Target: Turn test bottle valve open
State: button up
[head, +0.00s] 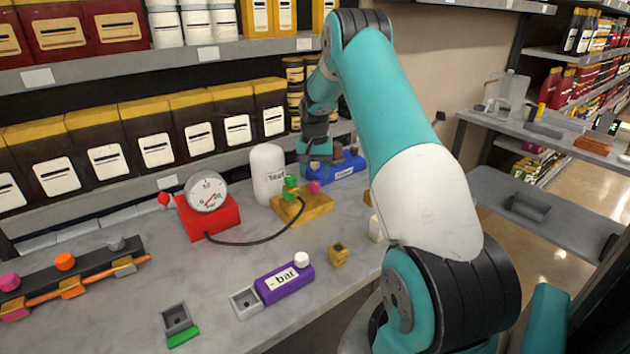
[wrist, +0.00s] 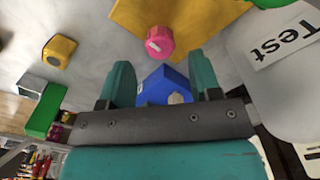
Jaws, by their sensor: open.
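The white test bottle (head: 268,172), labelled "Test", stands upright on the grey counter; part of it shows at the right in the wrist view (wrist: 285,65). Beside it is a yellow base (head: 301,209) carrying a green valve piece (head: 291,186) and a pink knob (head: 314,187). In the wrist view the pink knob (wrist: 160,42) lies just beyond my fingertips, over the yellow base (wrist: 190,18). My gripper (wrist: 160,64) is open and empty, with its fingers apart and not touching the knob.
A blue labelled block (head: 345,168) is close to my gripper. A red gauge (head: 208,213) with a black hose (head: 240,242) sits left of the bottle. A purple "- bar" block (head: 283,284) and yellow cube (head: 339,255) are in front. Stocked shelves (head: 110,66) stand behind.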

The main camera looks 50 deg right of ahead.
aim_at(315, 183)
jog(key=shift+f+p, duration=0.3)
jog(key=shift+f, duration=1.95)
jog(key=shift+c, duration=0.5)
jog(key=c, duration=0.8)
jog(key=shift+c, duration=0.2)
